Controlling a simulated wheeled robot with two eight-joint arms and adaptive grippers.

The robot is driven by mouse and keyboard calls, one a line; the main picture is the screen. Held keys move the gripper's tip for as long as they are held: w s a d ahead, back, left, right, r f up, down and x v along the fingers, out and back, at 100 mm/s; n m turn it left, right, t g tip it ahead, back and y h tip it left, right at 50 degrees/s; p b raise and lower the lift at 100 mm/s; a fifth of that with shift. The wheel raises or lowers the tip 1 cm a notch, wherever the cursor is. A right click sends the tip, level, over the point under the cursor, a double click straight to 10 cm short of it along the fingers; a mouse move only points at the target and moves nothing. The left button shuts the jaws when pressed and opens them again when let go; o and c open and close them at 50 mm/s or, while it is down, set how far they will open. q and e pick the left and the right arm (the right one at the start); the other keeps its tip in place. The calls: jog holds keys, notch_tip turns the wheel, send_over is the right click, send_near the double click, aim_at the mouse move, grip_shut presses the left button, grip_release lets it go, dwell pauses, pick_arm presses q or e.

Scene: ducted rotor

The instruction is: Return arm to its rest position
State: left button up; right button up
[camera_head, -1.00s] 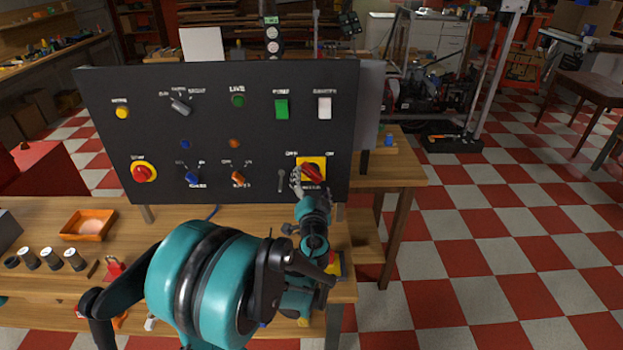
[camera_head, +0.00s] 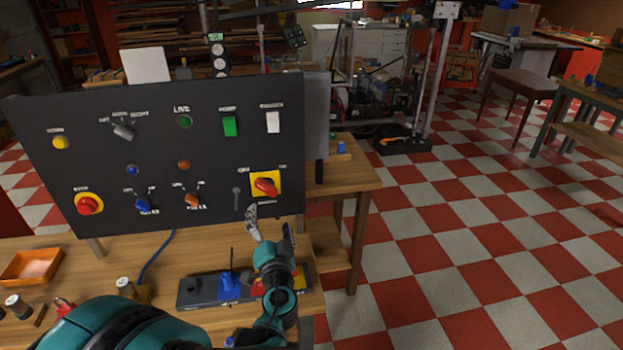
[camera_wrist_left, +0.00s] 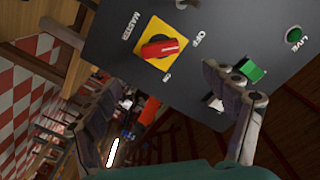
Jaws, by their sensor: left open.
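My left arm comes in from the bottom of the head view. Its gripper (camera_head: 270,228) is open and empty, in front of the panel's lower right corner. It sits just below the red rotary switch (camera_head: 265,187) on its yellow plate, apart from it. In the left wrist view the switch (camera_wrist_left: 160,48), labelled MASTER with ON and OFF, shows beyond the open fingers (camera_wrist_left: 170,120). The black control panel (camera_head: 110,165) stands upright on the wooden bench. My right gripper does not show.
A low control box (camera_head: 205,290) with a blue part lies on the bench beneath the gripper. An orange tray (camera_head: 32,268) and small cylinders lie at left. A side table (camera_head: 345,175) stands behind the panel.

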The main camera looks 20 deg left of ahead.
pick_arm(q)
jog(key=s+d+f+n+g+h, duration=0.1)
jog(key=s+d+f+g+h, duration=0.3)
jog(key=s+d, duration=0.3)
jog(key=s+d+f+n+g+h, duration=0.1)
jog(key=s+d+f+g+h, duration=0.3)
jog(key=s+d, duration=0.3)
jog(key=s+h, duration=0.1)
jog(key=s, duration=0.2)
jog(key=shift+s+d+n+h, duration=0.3)
